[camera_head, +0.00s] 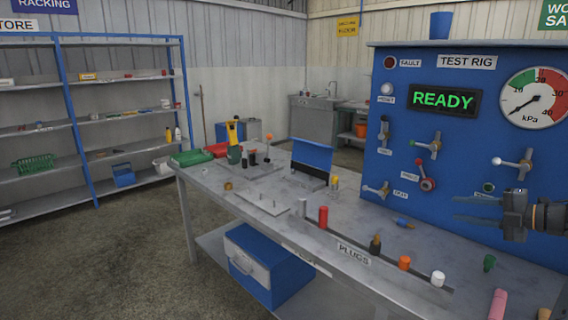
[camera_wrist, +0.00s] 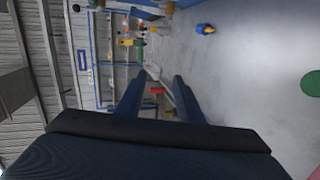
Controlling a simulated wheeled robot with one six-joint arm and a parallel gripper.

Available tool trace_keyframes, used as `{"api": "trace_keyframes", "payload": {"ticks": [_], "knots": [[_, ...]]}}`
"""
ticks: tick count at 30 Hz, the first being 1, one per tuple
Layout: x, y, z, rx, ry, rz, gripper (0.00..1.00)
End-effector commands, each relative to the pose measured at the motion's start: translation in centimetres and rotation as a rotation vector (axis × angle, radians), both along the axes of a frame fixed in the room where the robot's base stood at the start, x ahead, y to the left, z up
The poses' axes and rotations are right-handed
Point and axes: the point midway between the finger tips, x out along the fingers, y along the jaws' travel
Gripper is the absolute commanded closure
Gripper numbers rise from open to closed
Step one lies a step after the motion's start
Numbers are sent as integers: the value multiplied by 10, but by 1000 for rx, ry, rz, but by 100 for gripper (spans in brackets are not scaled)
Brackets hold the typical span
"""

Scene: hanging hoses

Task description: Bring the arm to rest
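My gripper (camera_head: 458,209) is at the right of the head view, in front of the blue test rig panel (camera_head: 450,60) and above the bench, pointing left. Its two dark fingers stand apart with nothing between them. In the wrist view the gripper (camera_wrist: 158,76) also shows two separate fingers with an empty gap. The wrist view looks along the bench towards the shelving. My gripper hides part of the panel's lower right.
The bench (camera_head: 240,199) holds several plugs, including a red one (camera_head: 323,215) and a white one (camera_head: 438,278). A blue and yellow piece (camera_head: 402,222) lies near the panel. The panel's valve handles stick out, such as a red one (camera_head: 427,184). The display reads READY.

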Motion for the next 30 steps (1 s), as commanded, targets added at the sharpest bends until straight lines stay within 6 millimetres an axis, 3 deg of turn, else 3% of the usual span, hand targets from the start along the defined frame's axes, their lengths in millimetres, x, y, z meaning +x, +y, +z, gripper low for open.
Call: {"api": "trace_keyframes", "payload": {"ticks": [11,15,18,20,23,30], "knots": [[71,40,18,82,116,-297,66],[93,69,22,166,211,-487,66],[95,101,18,260,324,-672,66],[86,122,12,326,407,-794,66],[54,161,-6,438,561,-992,66],[-71,259,-49,632,945,-1397,66]]}}
